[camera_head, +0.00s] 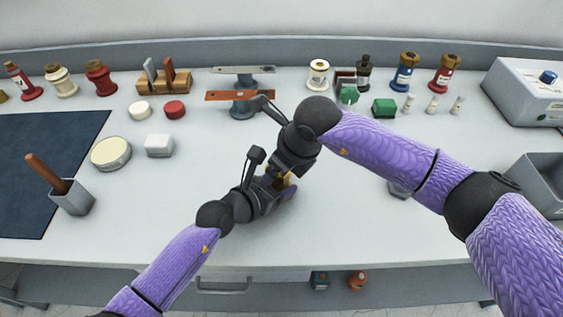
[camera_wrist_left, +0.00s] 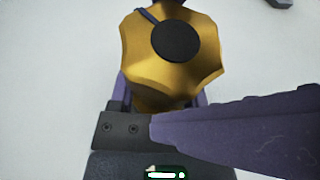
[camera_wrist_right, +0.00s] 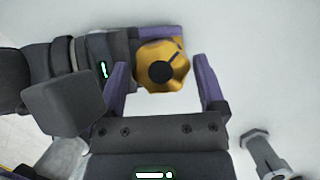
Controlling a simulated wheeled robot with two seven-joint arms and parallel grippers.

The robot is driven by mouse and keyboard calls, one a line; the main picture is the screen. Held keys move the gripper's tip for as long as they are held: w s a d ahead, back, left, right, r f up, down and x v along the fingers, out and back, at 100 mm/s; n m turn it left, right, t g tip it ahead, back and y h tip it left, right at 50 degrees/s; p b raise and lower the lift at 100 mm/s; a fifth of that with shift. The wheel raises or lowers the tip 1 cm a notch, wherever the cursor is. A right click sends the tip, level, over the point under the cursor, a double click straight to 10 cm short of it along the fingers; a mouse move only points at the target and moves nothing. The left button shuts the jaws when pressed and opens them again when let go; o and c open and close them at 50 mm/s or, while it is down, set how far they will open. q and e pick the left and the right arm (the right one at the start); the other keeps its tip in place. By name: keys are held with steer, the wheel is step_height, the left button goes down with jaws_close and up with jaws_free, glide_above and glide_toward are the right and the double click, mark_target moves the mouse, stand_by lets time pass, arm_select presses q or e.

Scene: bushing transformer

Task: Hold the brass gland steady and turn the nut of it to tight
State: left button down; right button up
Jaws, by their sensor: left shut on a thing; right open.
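The brass gland (camera_head: 287,180) shows only as a small gold patch between my grippers in the head view. In the left wrist view the gland's faceted nut (camera_wrist_left: 135,55) has a round dark centre with a dark line running out from it. My left gripper (camera_head: 282,188) is shut on the gland below the nut. My right gripper (camera_wrist_right: 162,80) is open above it, with one finger on each side of the brass nut (camera_wrist_right: 176,80). White gaps show between the nut and both fingers in the right wrist view. The grip of the left fingers is partly hidden.
A grey metal part (camera_wrist_right: 262,150) lies to the right of the gland. A grey cup with a brown-handled tool (camera_head: 72,198), a white block (camera_head: 159,145) and a round tin (camera_head: 111,153) stand to the left. Bushings and a red-brown bar on a stand (camera_head: 240,96) line the back.

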arm_select(q)
steer(key=shift+s+f, duration=0.15)
steer(key=shift+f, duration=0.15)
arm_select(e)
steer(key=v, duration=1.2)
arm_select(q)
steer(key=shift+c, duration=0.7)
jaws_free()
steer(key=shift+o, duration=0.7)
steer(key=shift+r, duration=0.1)
